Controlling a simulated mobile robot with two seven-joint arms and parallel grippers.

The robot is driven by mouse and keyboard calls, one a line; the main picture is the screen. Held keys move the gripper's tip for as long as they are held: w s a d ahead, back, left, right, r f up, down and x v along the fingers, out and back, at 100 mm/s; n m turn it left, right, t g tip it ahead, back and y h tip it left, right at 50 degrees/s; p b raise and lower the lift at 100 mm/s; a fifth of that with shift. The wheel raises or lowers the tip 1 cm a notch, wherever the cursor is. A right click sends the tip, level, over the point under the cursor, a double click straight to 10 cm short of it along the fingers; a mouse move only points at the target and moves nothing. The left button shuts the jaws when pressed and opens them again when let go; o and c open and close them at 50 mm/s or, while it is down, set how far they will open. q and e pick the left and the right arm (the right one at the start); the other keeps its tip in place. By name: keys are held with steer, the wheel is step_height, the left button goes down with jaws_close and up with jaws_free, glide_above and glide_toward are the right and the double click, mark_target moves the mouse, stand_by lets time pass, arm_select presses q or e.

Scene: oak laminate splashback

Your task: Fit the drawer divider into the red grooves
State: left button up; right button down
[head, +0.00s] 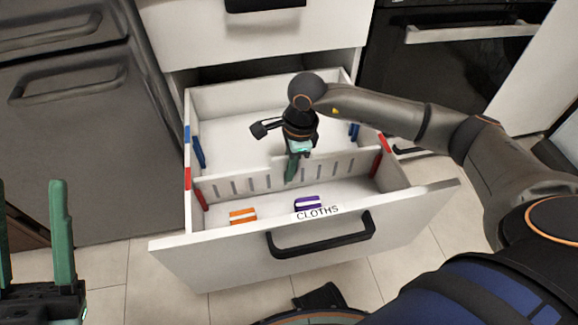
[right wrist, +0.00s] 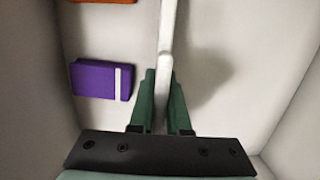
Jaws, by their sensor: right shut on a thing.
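The drawer divider (head: 235,180), a white slotted panel, spans the open drawer (head: 170,245) from side to side. Its ends line up with the red grooves at left (head: 201,199) and right (head: 376,163); I cannot tell whether it is fully down in them. My right gripper (head: 292,168) is shut on the divider near its middle, from above. In the right wrist view the divider (right wrist: 166,45) runs between the green fingers (right wrist: 160,95), its edge seen from above. My left gripper (head: 31,195) is open and empty at lower left, outside the drawer.
Blue grooves at left (head: 198,152) and right (head: 354,131) sit farther back. An orange-and-white item (head: 242,216) and a purple-and-white item (head: 307,203) lie in the front compartment. The back compartment looks clear. A closed drawer front (head: 255,35) is above.

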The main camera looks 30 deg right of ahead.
arm_select(q)
steer(key=shift+f+b, duration=0.5)
arm_select(e)
steer(key=shift+f, duration=0.6)
steer(key=c, duration=0.8)
jaws_free()
arm_select(q)
steer(key=shift+n, duration=0.3)
steer(key=r+p, duration=0.4)
steer(key=shift+d+r+p, duration=0.2)
steer(key=shift+r+p, duration=0.05)
steer(key=shift+p, duration=0.05)
arm_select(e)
steer(key=r, duration=0.4)
steer(key=d+r, duration=0.1)
steer(key=r, duration=0.7)
steer(key=shift+s+d+r, duration=0.2)
steer(key=shift+d+r, duration=0.05)
steer(key=shift+d, duration=0.15)
arm_select(q)
steer(key=shift+w+a, duration=0.1)
arm_select(e)
steer(key=shift+a, duration=0.1)
